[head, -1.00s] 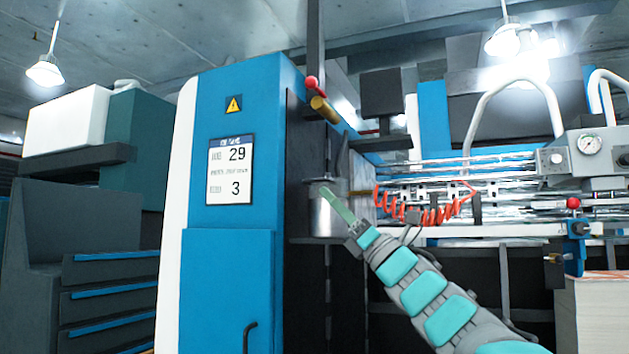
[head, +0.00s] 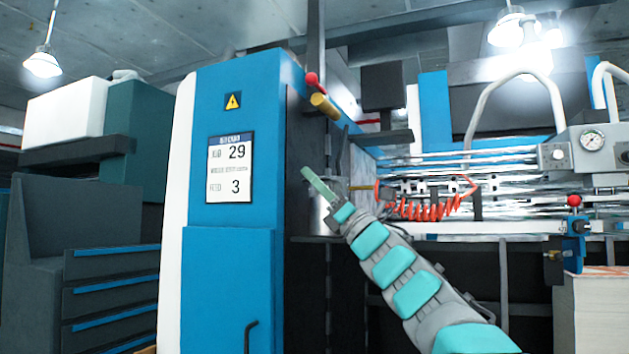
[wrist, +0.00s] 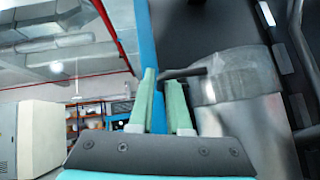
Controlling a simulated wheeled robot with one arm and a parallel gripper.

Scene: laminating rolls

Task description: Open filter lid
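The filter is a silver cylinder (head: 318,222) on the dark side of the blue machine cabinet, partly hidden by my arm in the head view. In the wrist view its shiny body (wrist: 245,125) is large at right, with a duller grey lid-like end (wrist: 230,72). A dark bar handle (wrist: 184,72) sticks out from that end toward the fingers. My gripper (head: 318,184) is in front of the filter's upper part. In the wrist view its two green fingers (wrist: 163,100) are apart, with the bar near their tips. I cannot tell whether the lid is open.
The blue cabinet (head: 230,270) stands left of the filter. A red ball knob (head: 312,79) and a brass cylinder (head: 324,106) are above it. A red coiled hose (head: 430,209) and metal rollers (head: 470,160) lie to the right.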

